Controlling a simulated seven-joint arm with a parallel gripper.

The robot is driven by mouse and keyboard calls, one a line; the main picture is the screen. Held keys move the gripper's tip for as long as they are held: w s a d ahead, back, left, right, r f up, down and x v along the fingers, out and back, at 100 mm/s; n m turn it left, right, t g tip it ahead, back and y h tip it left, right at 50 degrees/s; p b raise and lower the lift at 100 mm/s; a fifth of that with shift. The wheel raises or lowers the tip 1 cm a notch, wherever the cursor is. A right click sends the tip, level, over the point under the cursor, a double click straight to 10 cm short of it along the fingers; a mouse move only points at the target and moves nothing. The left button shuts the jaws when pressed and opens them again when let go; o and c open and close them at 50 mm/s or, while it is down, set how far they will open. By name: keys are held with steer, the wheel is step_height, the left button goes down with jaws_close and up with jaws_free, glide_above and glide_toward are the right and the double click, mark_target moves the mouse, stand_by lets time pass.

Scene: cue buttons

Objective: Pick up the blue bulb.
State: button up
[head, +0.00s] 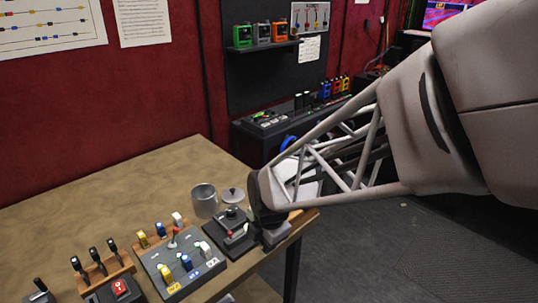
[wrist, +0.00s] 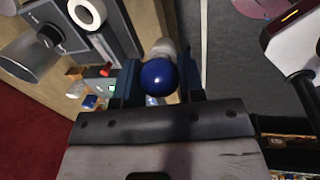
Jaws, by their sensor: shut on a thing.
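The blue bulb (wrist: 158,77) shows as a round, shiny blue ball between the two dark fingers of my gripper (wrist: 160,85) in the wrist view. A pale, whitish part (wrist: 165,48) shows just beyond it. My gripper is shut on the bulb. In the head view my gripper (head: 268,217) is at the table's right corner, above a small grey block (head: 275,235). The bulb in my grip is hidden there by the gripper. I cannot tell whether the bulb is clear of what lies under it.
A grey panel (head: 178,262) with yellow, blue and white pieces stands on the wooden table (head: 110,205). Black levers (head: 95,262) stand at front left. The back left tabletop is clear.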

steer(key=shift+s+d+r, duration=0.1)
steer(key=shift+s+d, duration=0.2)
steer(key=shift+s, duration=0.4)
steer(key=shift+s+d+r, duration=0.1)
steer(key=shift+s+d, duration=0.25)
steer(key=shift+s, duration=0.4)
steer(key=shift+s+d, duration=0.3)
steer(key=shift+s, duration=0.4)
steer(key=shift+r, duration=0.15)
steer(key=shift+r, duration=0.65)
